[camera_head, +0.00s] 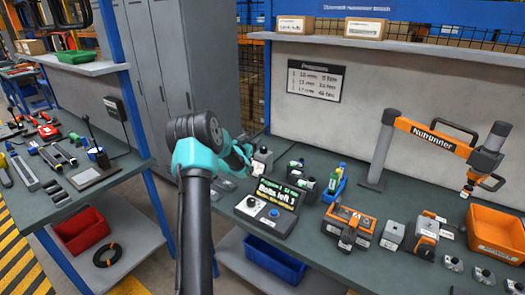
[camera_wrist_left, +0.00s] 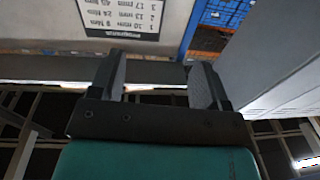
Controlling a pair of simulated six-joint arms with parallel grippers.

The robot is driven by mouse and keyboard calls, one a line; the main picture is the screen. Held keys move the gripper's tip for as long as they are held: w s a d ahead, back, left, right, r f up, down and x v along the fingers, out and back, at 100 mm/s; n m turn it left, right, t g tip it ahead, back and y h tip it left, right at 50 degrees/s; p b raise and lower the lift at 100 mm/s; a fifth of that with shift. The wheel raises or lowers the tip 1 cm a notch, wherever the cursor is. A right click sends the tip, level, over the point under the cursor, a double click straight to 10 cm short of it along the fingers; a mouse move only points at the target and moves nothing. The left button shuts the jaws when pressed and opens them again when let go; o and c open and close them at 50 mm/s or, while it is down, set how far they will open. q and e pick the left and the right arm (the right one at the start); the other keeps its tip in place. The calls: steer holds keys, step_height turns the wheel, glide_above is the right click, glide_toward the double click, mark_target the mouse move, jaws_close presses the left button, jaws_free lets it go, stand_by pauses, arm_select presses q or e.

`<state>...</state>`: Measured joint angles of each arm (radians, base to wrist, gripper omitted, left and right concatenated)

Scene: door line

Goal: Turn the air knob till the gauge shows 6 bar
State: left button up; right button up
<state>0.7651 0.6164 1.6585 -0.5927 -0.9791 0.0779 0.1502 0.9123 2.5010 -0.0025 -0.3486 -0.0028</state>
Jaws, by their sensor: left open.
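My left gripper (camera_head: 246,152) is at the back left of the main bench, beside a small grey unit (camera_head: 263,158). Its fingers are small and partly hidden behind my teal wrist in the head view. In the left wrist view, my left gripper (camera_wrist_left: 160,78) is open with nothing between its fingers. I cannot make out a gauge face or its reading, and I cannot tell for certain which part is the air knob. A control box (camera_head: 247,218) in front has a lit display (camera_head: 279,193) and a blue knob (camera_head: 274,213). My right gripper is not in view.
The Nutrunner arm (camera_head: 430,137) overhangs the bench. A program sign (camera_head: 316,80) hangs on the back wall. Grey lockers (camera_head: 180,60) stand behind my arm.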

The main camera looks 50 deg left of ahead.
arm_select(q)
steer(key=d, duration=0.1)
steer(key=d+n+g+y, duration=0.1)
steer(key=shift+w+d+r+n+y, duration=0.15)
steer(key=shift+w+d+n+y, duration=0.15)
steer(key=shift+w+d, duration=0.1)
glide_toward(262, 150)
steer(key=x, duration=1.1)
steer(key=shift+w+a, duration=0.1)
steer(key=shift+c, duration=0.2)
steer(key=c, duration=0.9)
